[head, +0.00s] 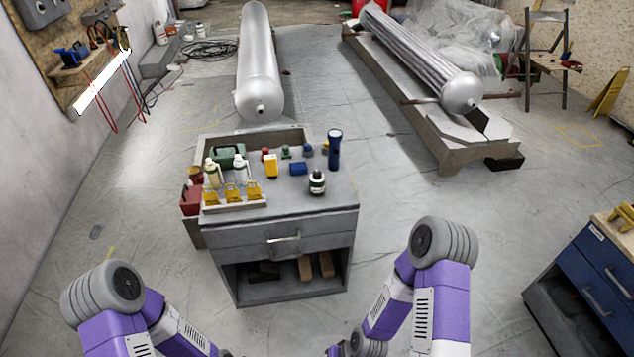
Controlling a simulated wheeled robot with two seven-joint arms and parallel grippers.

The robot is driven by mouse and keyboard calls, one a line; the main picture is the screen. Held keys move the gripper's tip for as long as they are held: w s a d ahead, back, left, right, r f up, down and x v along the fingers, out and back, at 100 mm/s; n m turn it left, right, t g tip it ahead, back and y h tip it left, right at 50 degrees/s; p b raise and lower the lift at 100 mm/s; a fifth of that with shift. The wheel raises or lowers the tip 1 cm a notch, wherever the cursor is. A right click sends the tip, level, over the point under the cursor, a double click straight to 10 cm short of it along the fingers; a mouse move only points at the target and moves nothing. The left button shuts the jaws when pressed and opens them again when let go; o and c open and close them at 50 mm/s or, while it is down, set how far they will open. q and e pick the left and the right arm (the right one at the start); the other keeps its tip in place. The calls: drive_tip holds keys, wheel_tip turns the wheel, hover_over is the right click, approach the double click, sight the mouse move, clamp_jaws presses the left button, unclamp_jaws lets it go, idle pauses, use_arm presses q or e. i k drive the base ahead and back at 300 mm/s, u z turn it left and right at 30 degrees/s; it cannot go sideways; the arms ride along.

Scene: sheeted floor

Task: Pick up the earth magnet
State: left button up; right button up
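I cannot tell for sure which item is the earth magnet. Candidates are several small pieces at the back of the grey workbench (335,195): a red one (265,154), a green one (286,152) and a blue one (308,150). A blue block (298,168) and a yellow block (271,166) lie in front of them. Both my arms reach in at the bottom, short of the bench. Their ends run off the lower edge, so neither gripper shows clearly.
A dark blue flashlight (334,150) and a dark bottle (317,183) stand at the bench's right. Spray bottles (240,167), a green case (226,156) and yellow items (232,192) crowd its left. A blue drawer cabinet (596,268) is at right. Floor between is clear.

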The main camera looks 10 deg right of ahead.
sight(316, 188)
drive_tip(key=z, duration=0.55)
drive_tip(key=k, duration=0.65)
drive_tip(key=z, duration=1.05)
drive_tip(key=i, duration=1.55)
drive_tip(key=u, duration=0.75)
